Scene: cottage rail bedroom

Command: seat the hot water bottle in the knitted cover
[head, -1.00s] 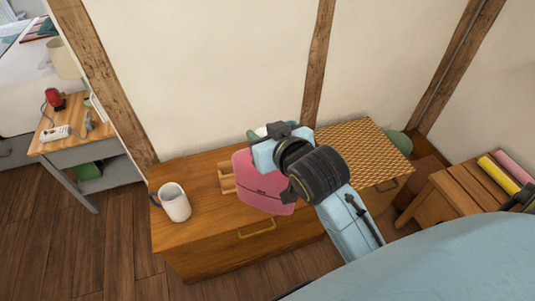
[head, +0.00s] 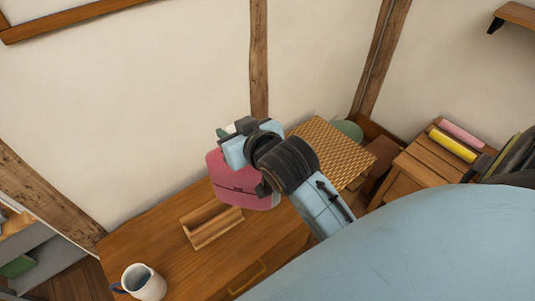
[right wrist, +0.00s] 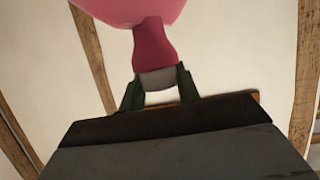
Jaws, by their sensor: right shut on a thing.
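The pink hot water bottle (head: 238,188) hangs in front of the wall, over the wooden chest in the head view. My right gripper (head: 228,134) is shut on it. In the right wrist view its dark green fingers (right wrist: 158,82) sit on either side of the grey stopper (right wrist: 158,79). The bottle's dark pink neck (right wrist: 152,47) and a pale pink part of its body show beyond the fingers. My right gripper and arm hide part of the bottle. I cannot make out the knitted cover for certain. My left gripper is not in view.
A wooden holder (head: 212,234) stands empty on the chest (head: 150,233). A mug (head: 148,284) stands at the chest's near left end. A yellow-brown woven surface (head: 335,147) lies to the right, with a green round thing (head: 349,130) behind it. A small wooden table (head: 425,166) stands further right.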

